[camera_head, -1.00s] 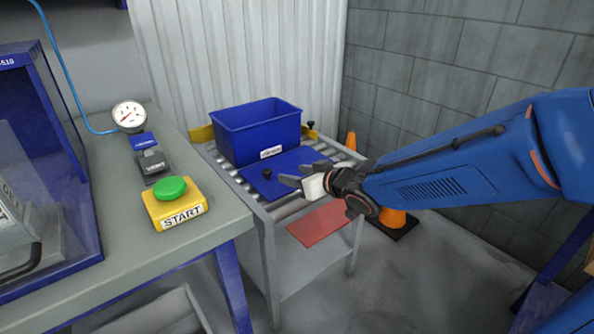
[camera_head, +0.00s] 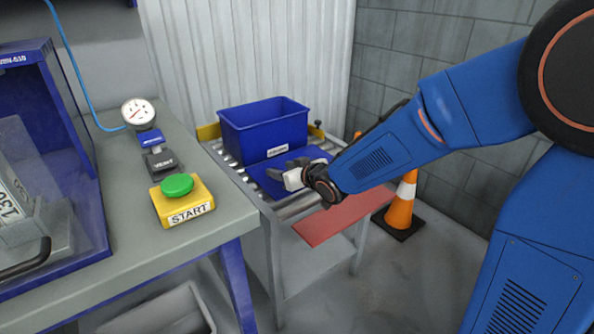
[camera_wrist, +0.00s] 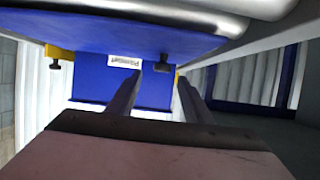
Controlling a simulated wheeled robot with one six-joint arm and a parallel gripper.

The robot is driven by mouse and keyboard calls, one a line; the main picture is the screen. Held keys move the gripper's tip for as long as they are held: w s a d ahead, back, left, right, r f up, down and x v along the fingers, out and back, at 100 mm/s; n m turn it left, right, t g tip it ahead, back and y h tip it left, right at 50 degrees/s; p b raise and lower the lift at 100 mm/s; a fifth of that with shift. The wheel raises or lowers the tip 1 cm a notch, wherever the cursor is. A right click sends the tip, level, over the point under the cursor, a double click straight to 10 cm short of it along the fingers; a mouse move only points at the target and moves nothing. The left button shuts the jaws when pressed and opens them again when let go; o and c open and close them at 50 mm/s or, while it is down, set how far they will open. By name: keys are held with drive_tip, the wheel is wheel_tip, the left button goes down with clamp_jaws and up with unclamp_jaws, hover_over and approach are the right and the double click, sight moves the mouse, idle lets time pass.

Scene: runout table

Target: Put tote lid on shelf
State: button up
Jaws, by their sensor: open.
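The tote lid (camera_head: 317,153) is a flat blue panel lying on the roller table (camera_head: 296,208), in front of the blue tote (camera_head: 262,133). My gripper (camera_head: 284,170) is open over the lid, its fingers low near the lid's middle and hiding the knob in the head view. In the wrist view, which looks upside down, the lid (camera_wrist: 100,30) fills the top. Its black knob (camera_wrist: 164,63) shows between the tips of my open fingers (camera_wrist: 158,82); contact cannot be told. A red flat surface (camera_head: 340,215) and a grey lower shelf (camera_head: 315,268) lie below the rollers.
Yellow brackets (camera_head: 208,132) flank the tote. A workbench (camera_head: 130,235) at left carries a yellow START button box (camera_head: 183,203), a VENT switch (camera_head: 158,162) and a gauge (camera_head: 138,112). An orange cone (camera_head: 402,208) stands on the floor at right, near my arm.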

drive_tip(key=shift+f+x, duration=0.2)
drive_tip(key=shift+x, duration=2.6)
drive_tip(key=shift+s, duration=0.15)
clamp_jaws()
